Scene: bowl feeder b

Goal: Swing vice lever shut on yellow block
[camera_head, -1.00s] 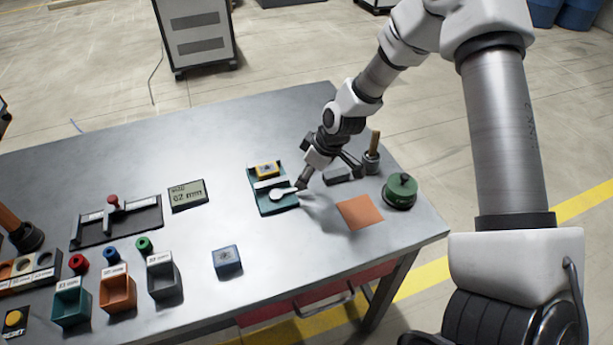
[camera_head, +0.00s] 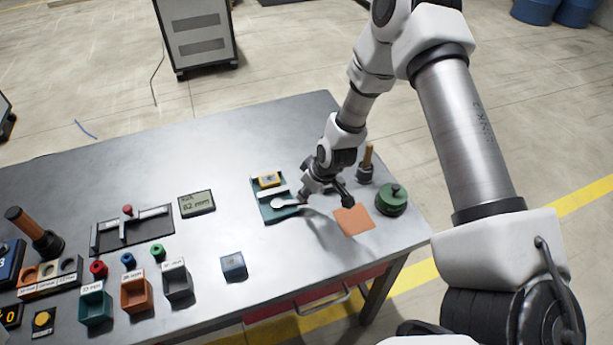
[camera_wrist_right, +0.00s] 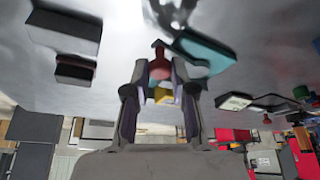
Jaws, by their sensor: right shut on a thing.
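The vice has a teal base (camera_head: 264,215) and stands right of the middle of the table. The light grey vice lever (camera_head: 287,204) lies over the front part of the base and points right. My right gripper (camera_head: 304,198) is at the lever's outer end, low beside the vice's right side. In the right wrist view its fingers (camera_wrist_right: 160,80) are closed around a red knob (camera_wrist_right: 160,66), apparently the lever's. The gripper partly hides the lever's end. My left gripper is not in view.
An orange square (camera_head: 353,221), a green round lidded thing (camera_head: 391,199) and a wooden-handled tool (camera_head: 366,164) are close right of the gripper. A display (camera_head: 197,203) and a blue block (camera_head: 233,266) lie to the left. Bare table surrounds the vice's left side.

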